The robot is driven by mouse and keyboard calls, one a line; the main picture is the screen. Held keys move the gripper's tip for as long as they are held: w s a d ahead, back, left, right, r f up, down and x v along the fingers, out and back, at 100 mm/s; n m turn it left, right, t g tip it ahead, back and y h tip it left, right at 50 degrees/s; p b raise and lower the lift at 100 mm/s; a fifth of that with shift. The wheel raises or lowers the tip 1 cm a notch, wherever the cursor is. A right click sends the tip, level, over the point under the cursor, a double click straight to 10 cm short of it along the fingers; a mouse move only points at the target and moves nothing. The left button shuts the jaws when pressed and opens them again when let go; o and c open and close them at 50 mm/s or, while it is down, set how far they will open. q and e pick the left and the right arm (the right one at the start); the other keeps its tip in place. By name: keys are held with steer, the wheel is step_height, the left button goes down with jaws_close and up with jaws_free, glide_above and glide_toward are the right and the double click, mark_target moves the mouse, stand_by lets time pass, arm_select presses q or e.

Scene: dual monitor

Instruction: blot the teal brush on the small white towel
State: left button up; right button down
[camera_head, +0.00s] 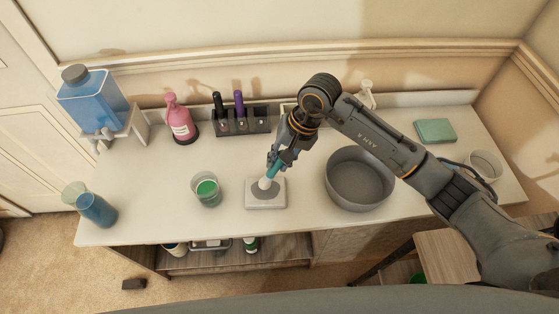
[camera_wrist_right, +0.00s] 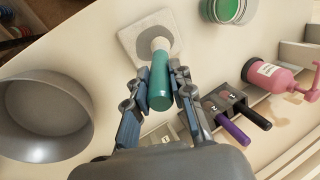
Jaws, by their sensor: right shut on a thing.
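My right gripper (camera_head: 279,158) is shut on the teal brush (camera_head: 273,170), with the bristle end pointing down. In the right wrist view the brush's teal handle (camera_wrist_right: 160,82) sits between the two fingers (camera_wrist_right: 160,95). Its pale tip is over the grey round patch on the small white towel (camera_wrist_right: 130,27), a square that lies flat on the table. In the head view the tip meets the towel (camera_head: 252,202) near its upper middle; I cannot tell whether it presses on it. My left gripper is out of view.
A glass with green content (camera_head: 206,190) stands just left of the towel. A grey basin (camera_head: 357,180) stands to its right. Behind are a dark holder (camera_head: 236,124) with black and purple handles and a pink pump bottle (camera_head: 181,122). Blue cups (camera_head: 97,210) stand at the left edge.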

mark_target(280, 153)
steer(key=shift+r+p, duration=0.6)
steer(key=shift+r, duration=1.95)
steer(key=shift+w+d, duration=0.1)
